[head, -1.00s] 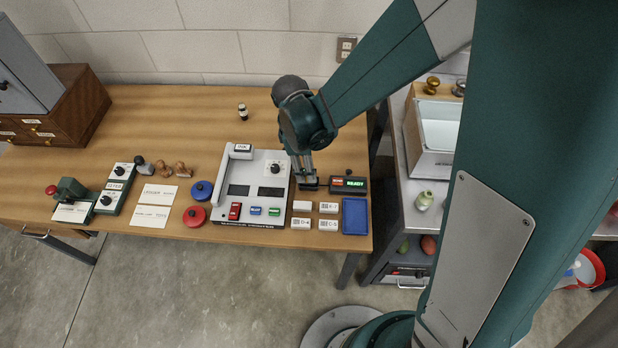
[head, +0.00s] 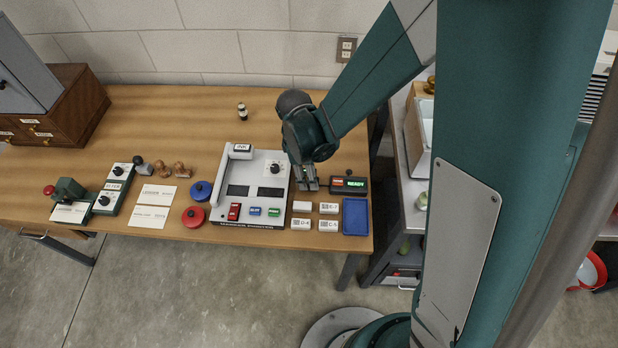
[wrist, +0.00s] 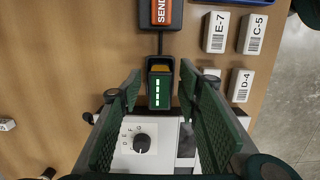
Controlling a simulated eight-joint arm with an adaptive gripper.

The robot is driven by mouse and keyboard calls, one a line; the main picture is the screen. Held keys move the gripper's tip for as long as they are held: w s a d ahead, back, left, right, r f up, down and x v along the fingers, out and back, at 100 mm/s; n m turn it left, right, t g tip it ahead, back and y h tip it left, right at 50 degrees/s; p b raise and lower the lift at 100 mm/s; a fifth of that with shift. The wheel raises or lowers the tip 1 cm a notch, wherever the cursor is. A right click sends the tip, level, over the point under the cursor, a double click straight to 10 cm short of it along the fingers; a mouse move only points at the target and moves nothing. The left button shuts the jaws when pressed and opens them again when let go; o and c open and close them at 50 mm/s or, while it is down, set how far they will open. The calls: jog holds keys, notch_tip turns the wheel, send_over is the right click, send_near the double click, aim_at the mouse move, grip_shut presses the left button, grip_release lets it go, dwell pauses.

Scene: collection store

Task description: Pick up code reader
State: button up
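The code reader, as I take it, is a small dark block with a lit green strip (wrist: 160,88) in the wrist view. A short dark cable runs from it to the terminal with the orange SEND panel (wrist: 161,12). My gripper (wrist: 160,100) is open, with one green ribbed finger on each side of the block and gaps between. In the head view my gripper (head: 307,184) is low over the table, between the white machine and the READY terminal (head: 348,185). It mostly hides the block there.
The white machine (head: 256,169) stands close to the left of my gripper. White coded blocks (head: 328,225) and a blue tray (head: 355,216) lie to the front and right. The back of the table is mostly clear, with a small bottle (head: 242,111) on it.

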jog(key=c, duration=1.1)
jog(key=shift+r, duration=0.15)
jog(key=shift+r+p, duration=0.95)
jog(key=shift+r, duration=3.95)
